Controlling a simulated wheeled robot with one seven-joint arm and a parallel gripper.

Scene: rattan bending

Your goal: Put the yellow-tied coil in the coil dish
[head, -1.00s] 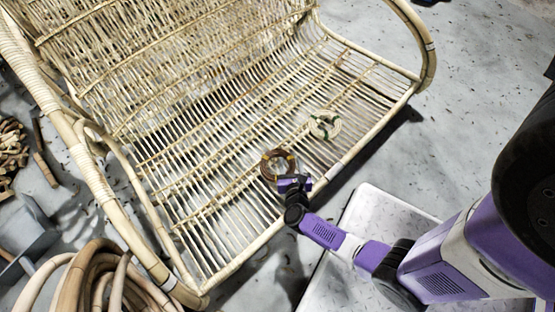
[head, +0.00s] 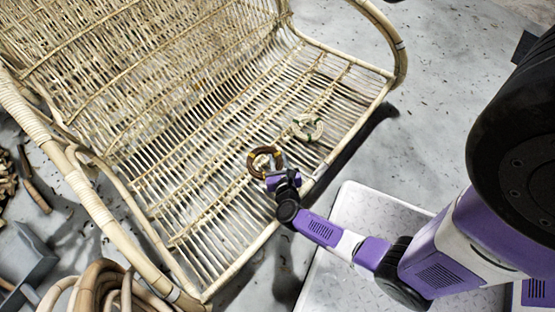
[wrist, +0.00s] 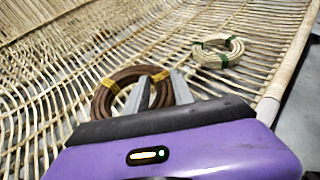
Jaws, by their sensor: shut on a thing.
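The yellow-tied coil (head: 251,163) is a brown ring with yellow ties, at the front of the rattan seat. It also shows in the wrist view (wrist: 103,101). My gripper (head: 272,176) reaches it from the front edge of the seat. In the wrist view, my gripper's two grey fingers (wrist: 158,92) are shut on the near right part of the ring. I cannot tell whether the coil touches the slats or is just above them. I cannot make out the coil dish in either view.
A pale coil with green ties (head: 308,128) lies on the seat to the right; it also shows in the wrist view (wrist: 216,53). The rattan bench (head: 205,215) has raised arms and a back. A grey container (head: 30,262) and thick cane loops (head: 100,285) are at lower left.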

